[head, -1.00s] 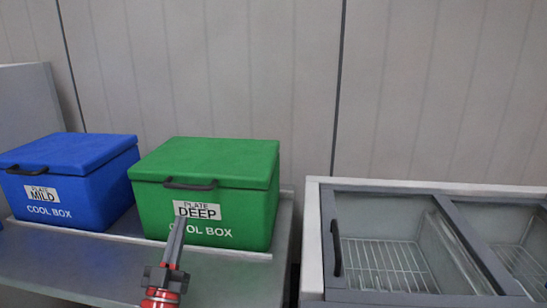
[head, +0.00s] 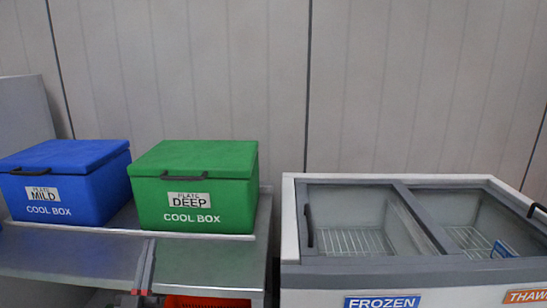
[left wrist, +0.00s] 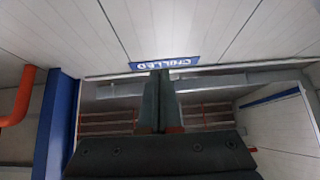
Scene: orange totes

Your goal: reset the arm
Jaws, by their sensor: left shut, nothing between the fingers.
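My left gripper (head: 143,268) is low in the head view, in front of the metal shelf and below the green cool box (head: 215,216). Its fingers are shut with nothing between them. The same shut fingers show in the left wrist view (left wrist: 160,98), pointing at a background of shelving. My right gripper is not in view.
A blue cool box (head: 98,200) stands left of the green one on the metal shelf (head: 70,250). A glass-topped freezer (head: 292,235) stands at right. The wrist view shows a blue CHILLED sign (left wrist: 165,64).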

